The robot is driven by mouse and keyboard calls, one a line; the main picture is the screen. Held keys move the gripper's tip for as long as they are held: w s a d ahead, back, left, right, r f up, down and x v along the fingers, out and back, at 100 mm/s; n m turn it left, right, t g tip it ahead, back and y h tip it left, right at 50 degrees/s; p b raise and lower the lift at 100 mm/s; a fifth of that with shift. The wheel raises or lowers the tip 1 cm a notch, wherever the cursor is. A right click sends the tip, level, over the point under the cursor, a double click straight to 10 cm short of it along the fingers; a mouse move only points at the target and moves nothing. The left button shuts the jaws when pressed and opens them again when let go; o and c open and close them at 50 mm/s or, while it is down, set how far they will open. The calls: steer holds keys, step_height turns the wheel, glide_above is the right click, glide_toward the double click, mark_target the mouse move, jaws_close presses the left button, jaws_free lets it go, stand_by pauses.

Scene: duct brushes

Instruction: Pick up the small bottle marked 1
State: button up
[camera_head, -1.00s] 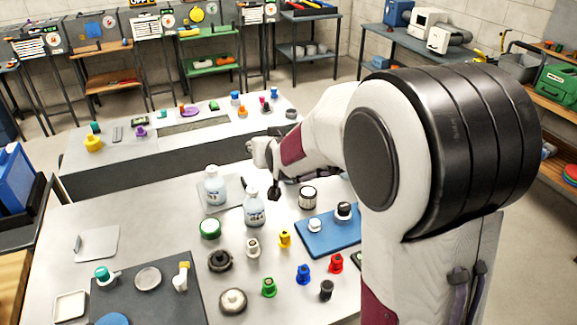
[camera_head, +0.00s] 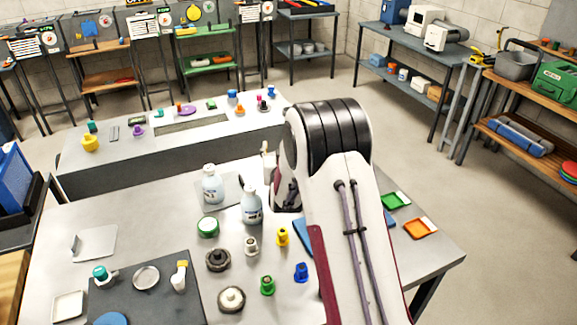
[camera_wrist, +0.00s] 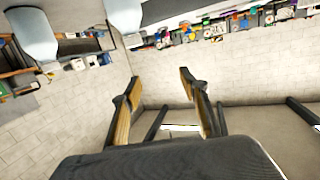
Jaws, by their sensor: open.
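Two small pale bottles with white caps stand upright on the near table in the head view. One bottle (camera_head: 212,186) is farther back and left, on a light grey plate (camera_head: 231,186). The other bottle (camera_head: 251,208) is nearer and to its right. Their label marks are too small to read. My gripper (camera_wrist: 158,84) is open in the wrist view, with nothing between its two fingers. In the head view it is mostly hidden by my arm, to the right of the bottles. Two pale rounded shapes at the wrist view's upper left may be the bottles.
A green-topped round jar (camera_head: 207,227), a dark knob (camera_head: 218,260) and several coloured fittings stand close in front of the bottles. A dark mat (camera_head: 185,300) holds parts at the front left.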

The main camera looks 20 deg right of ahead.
steer(key=d+f+t+h, duration=0.1)
steer(key=d+f, duration=0.3)
steer(key=f, duration=0.4)
steer(key=shift+w+m+h, duration=0.25)
steer(key=shift+m+h, duration=0.15)
steer(key=shift+h, duration=0.2)
steer(key=shift+w, duration=0.1)
steer(key=shift+x, duration=1.2)
steer(key=shift+w+r, duration=0.1)
steer(key=shift+x, duration=2.5)
jaws_close()
